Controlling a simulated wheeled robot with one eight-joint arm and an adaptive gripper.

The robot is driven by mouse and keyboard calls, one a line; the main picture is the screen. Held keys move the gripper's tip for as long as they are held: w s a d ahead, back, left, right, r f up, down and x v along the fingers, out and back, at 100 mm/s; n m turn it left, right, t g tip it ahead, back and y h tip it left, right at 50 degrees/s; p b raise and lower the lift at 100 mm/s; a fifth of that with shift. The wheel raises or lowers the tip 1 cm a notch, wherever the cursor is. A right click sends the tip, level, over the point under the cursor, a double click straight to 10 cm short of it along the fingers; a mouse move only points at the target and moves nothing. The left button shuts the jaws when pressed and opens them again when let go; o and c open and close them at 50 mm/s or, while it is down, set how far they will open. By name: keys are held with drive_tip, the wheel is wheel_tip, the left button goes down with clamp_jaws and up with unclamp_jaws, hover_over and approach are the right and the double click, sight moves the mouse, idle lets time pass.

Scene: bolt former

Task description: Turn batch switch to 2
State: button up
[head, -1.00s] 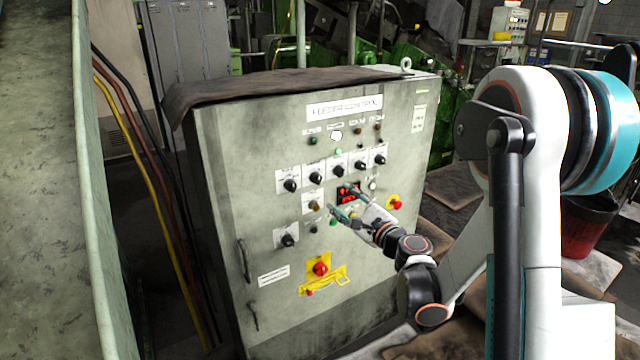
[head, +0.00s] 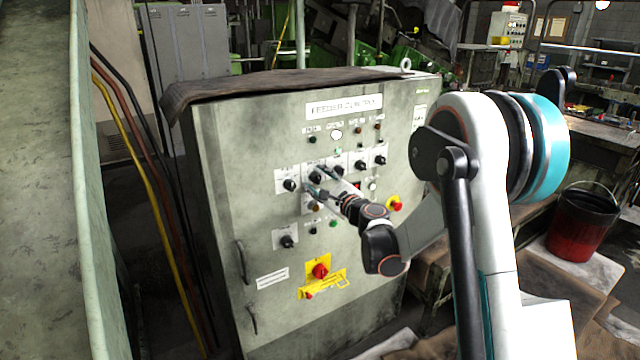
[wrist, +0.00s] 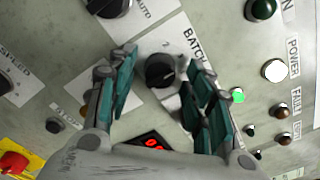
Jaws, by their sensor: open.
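The batch switch (wrist: 160,71) is a black rotary knob on a white plate marked BATCH, in the middle of the wrist view. In the head view it is the second knob (head: 315,176) in the upper row of the control panel, partly covered by my gripper. My gripper (wrist: 164,62) is open, with one teal-padded finger on each side of the knob. In the head view my gripper (head: 319,181) is close to the panel face. I cannot tell whether the fingers touch the knob or which number it points to.
The grey feeder control cabinet (head: 230,220) has several other knobs close by, including one by an AUTO label (wrist: 108,6). A red digital display (wrist: 150,143) is below the batch switch in the wrist view. A red emergency button (head: 396,204) sits to the right in the head view.

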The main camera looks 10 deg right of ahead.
drive_tip(key=shift+c, duration=0.4)
drive_tip(key=c, duration=1)
drive_tip(key=shift+n, duration=0.3)
drive_tip(key=n, duration=0.4)
drive_tip(key=shift+n+b, duration=0.4)
drive_tip(key=shift+n, duration=1.8)
